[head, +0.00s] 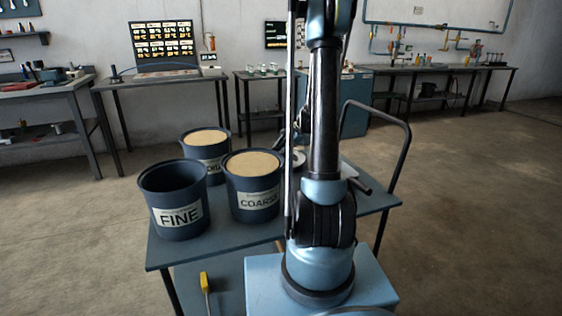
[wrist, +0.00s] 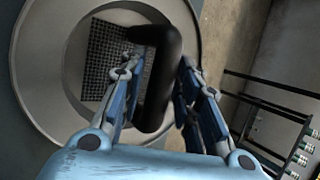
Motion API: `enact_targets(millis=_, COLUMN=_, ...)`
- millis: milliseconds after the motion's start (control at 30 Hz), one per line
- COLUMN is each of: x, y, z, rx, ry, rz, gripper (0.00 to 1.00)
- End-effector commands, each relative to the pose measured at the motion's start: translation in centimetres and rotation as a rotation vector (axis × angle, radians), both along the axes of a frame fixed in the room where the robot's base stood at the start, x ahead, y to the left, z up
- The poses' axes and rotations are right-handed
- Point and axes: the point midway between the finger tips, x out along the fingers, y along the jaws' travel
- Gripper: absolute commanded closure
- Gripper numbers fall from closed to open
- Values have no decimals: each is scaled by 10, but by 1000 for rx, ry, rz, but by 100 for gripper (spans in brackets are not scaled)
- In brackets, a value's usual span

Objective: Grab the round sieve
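The round sieve (wrist: 45,75) fills the upper left of the wrist view, with a pale wide rim and a dark square mesh inside. Its thick black handle (wrist: 167,75) is a bracket shape standing toward the camera. My gripper (wrist: 158,82) has its two fingers on either side of the handle's long bar, one to the left and one to the right. The fingers are spread, with a gap visible on the left; contact on the right is unclear. In the head view, my arm hides most of the sieve and the gripper.
On the cart (head: 222,243) stand an empty-looking FINE bucket (head: 180,215), a filled COARSE bucket (head: 255,200) and another filled bucket (head: 207,165). A black push rail (head: 385,110) rises at the cart's right. Workbenches line the back wall; floor at right is clear.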

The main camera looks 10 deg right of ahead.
Motion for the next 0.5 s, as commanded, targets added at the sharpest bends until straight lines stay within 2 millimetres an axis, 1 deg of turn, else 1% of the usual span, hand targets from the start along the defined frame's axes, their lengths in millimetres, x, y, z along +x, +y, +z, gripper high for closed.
enact_targets(millis=200, x=0, y=0, z=0, rx=0, ry=0, rz=0, gripper=70)
enact_targets(millis=233, x=0, y=0, z=0, rx=0, ry=0, rz=0, gripper=74)
enact_targets(millis=267, x=0, y=0, z=0, rx=0, ry=0, rz=0, gripper=81)
enact_targets(millis=300, x=0, y=0, z=0, rx=0, ry=0, rz=0, gripper=90)
enact_targets(millis=333, x=0, y=0, z=0, rx=0, ry=0, rz=0, gripper=97)
enact_targets(millis=367, x=0, y=0, z=0, rx=0, ry=0, rz=0, gripper=100)
enact_targets(millis=500, x=0, y=0, z=0, rx=0, ry=0, rz=0, gripper=100)
